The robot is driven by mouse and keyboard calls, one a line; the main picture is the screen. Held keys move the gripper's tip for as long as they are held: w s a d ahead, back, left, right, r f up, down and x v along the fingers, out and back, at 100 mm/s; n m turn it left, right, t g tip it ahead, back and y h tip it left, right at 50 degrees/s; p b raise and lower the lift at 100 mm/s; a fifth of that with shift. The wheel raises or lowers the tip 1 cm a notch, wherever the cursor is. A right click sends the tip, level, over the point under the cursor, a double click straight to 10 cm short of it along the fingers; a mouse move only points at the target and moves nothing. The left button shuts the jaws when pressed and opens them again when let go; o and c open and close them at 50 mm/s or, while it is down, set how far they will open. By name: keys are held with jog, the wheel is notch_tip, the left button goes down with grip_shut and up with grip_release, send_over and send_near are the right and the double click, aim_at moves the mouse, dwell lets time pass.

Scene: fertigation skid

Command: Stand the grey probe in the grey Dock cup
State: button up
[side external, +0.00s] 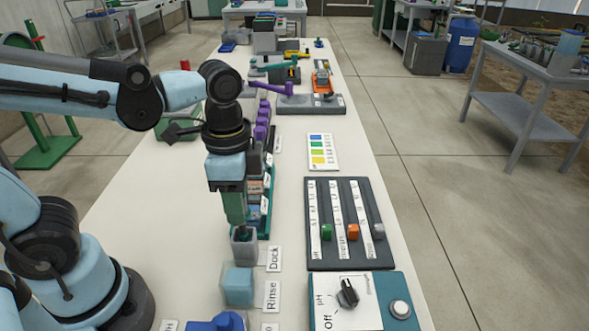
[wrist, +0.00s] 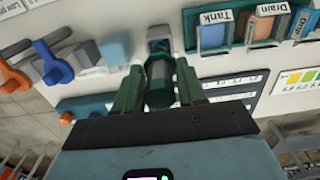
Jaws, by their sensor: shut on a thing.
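My gripper (side external: 236,220) points down with its green fingers closed around the grey probe (wrist: 159,84), which shows between them in the wrist view. The probe is roughly upright. The probe's lower end is at the cup's mouth in the side view. The fingers hide most of the probe there, and I cannot tell how deep it reaches or whether it touches the cup.
The light blue Rinse cup (side external: 238,286) stands just nearer the camera. A teal rack with labelled cups (side external: 267,205) is close behind the Dock cup. A dark slider panel (side external: 348,225) and a pH dial box (side external: 352,302) lie to the right. A strip of table between them is clear.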

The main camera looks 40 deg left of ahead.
jog(key=shift+f, duration=2.15)
jog(key=o, duration=1.2)
jog(key=shift+r, duration=3.5)
jog(key=shift+f, duration=0.1)
